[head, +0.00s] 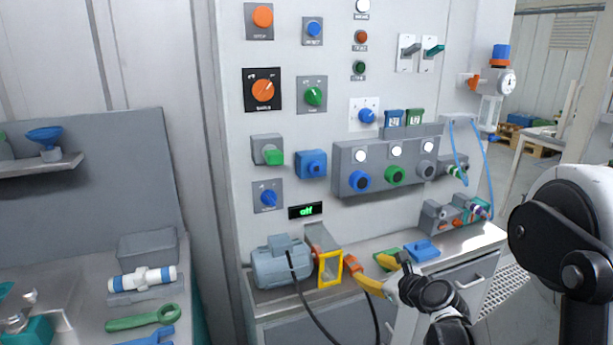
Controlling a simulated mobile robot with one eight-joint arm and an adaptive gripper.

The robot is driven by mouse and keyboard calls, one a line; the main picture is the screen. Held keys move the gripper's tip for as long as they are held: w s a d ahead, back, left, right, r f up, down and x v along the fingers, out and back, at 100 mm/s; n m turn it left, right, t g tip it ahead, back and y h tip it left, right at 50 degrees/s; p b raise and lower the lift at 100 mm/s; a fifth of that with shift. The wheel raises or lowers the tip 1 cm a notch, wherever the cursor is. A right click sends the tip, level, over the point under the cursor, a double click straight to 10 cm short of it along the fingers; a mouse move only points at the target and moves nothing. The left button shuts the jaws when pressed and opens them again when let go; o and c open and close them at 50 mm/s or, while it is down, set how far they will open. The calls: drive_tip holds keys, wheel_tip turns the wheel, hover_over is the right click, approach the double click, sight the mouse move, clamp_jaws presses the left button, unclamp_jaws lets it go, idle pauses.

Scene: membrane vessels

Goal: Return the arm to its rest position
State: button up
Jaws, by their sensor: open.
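My arm comes in from the right edge, with a large white link and dark joint (560,235). Its dark wrist bends down over the front of the bench. My gripper (403,265), small and dark, is at the wrist's far end, close to some yellow parts (385,262) on the worktop. It is open. I cannot tell whether it touches the yellow parts. The lower part of the wrist runs off the bottom edge.
A control panel (290,130) with knobs and buttons stands behind the bench (475,245). A grey motor (281,262), yellow frame (330,270) and blue block (425,250) sit on it. A side table at left holds a green wrench (143,318). Open floor shows at right.

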drive_tip(key=s+a+r+n+g+h, duration=0.1)
drive_tip(key=s+a+r+n+g, duration=0.1)
drive_tip(key=s+r+n, duration=0.4)
drive_tip(key=s+a+r+n+g+h, duration=0.1)
drive_tip(key=s+a+r+n, duration=0.1)
drive_tip(key=s+n, duration=0.65)
drive_tip(key=s+d+n+g+h, duration=0.2)
drive_tip(key=s+n, duration=1.1)
drive_tip(key=s, duration=0.2)
drive_tip(key=shift+s+d+f+g+h, duration=0.25)
drive_tip(key=shift+s+d+g+h, duration=0.05)
drive_tip(key=shift+d, duration=0.05)
